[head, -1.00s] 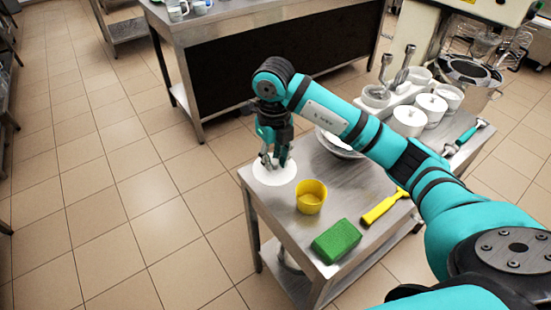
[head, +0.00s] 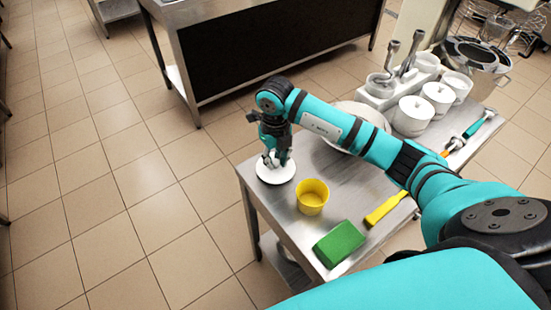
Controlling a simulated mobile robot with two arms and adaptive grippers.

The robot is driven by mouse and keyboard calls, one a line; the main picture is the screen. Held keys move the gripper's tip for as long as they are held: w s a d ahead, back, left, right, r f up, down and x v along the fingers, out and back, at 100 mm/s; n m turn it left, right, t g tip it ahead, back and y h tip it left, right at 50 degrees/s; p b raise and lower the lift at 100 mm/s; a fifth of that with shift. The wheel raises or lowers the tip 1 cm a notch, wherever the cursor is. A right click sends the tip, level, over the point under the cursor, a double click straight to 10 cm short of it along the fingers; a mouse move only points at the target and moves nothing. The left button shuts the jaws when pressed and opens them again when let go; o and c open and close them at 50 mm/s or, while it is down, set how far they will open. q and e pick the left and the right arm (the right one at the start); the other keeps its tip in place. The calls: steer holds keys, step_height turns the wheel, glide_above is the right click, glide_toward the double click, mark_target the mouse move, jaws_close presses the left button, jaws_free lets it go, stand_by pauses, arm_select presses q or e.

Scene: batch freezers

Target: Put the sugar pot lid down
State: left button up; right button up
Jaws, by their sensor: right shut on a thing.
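The sugar pot lid (head: 282,178) is a round white disc at the back left corner of the steel table (head: 330,185). My right gripper (head: 276,163) is above it, pointing down, shut on the middle of the lid. The lid lies level, very close to or on the table top; I cannot tell if it touches. Several white pots (head: 412,116) stand at the table's far right end; which one the lid belongs to is not clear. My left gripper is not in view.
A yellow cup (head: 312,198) stands just in front of the lid. A green sponge (head: 340,243) and a yellow-handled tool (head: 386,208) lie nearer. A pale bowl (head: 350,112) is partly hidden behind my right arm. The table's left edge is close to the lid.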

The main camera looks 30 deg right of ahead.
steer(key=shift+f, duration=0.65)
steer(key=o, duration=0.8)
steer(key=shift+r, duration=0.15)
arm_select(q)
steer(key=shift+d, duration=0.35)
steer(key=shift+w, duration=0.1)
